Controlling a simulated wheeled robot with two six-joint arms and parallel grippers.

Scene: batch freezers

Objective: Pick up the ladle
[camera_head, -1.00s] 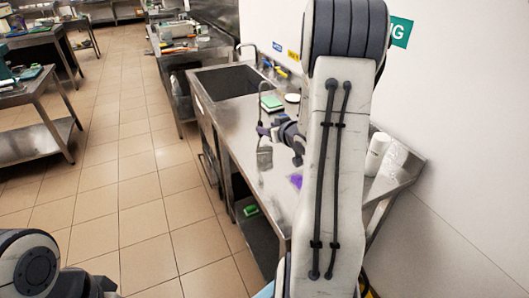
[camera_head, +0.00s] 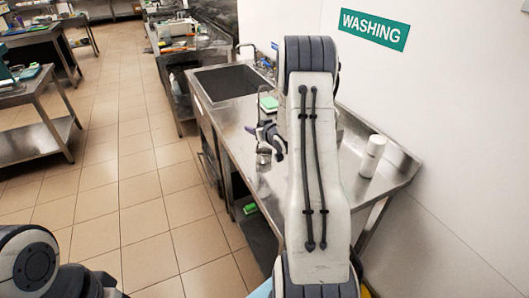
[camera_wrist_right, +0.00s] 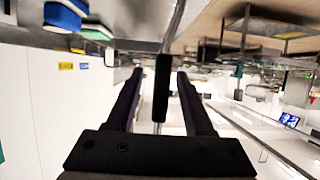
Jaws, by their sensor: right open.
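The ladle (camera_head: 264,154) shows in the head view as a small shiny metal piece over the sink counter, right at my right gripper (camera_head: 262,133); its handle is mostly hard to make out. In the right wrist view, a dark handle (camera_wrist_right: 162,92) with a thin metal rod lies between the two fingers of my right gripper (camera_wrist_right: 160,73). The fingers are open, with a gap visible on each side of the handle. My left gripper is out of view; only part of my left arm shows at the lower left.
The steel counter (camera_head: 240,125) has a sink basin (camera_head: 228,82) at its far end. A wall with a washing sign (camera_head: 374,29) borders the right. Tiled floor on the left is clear.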

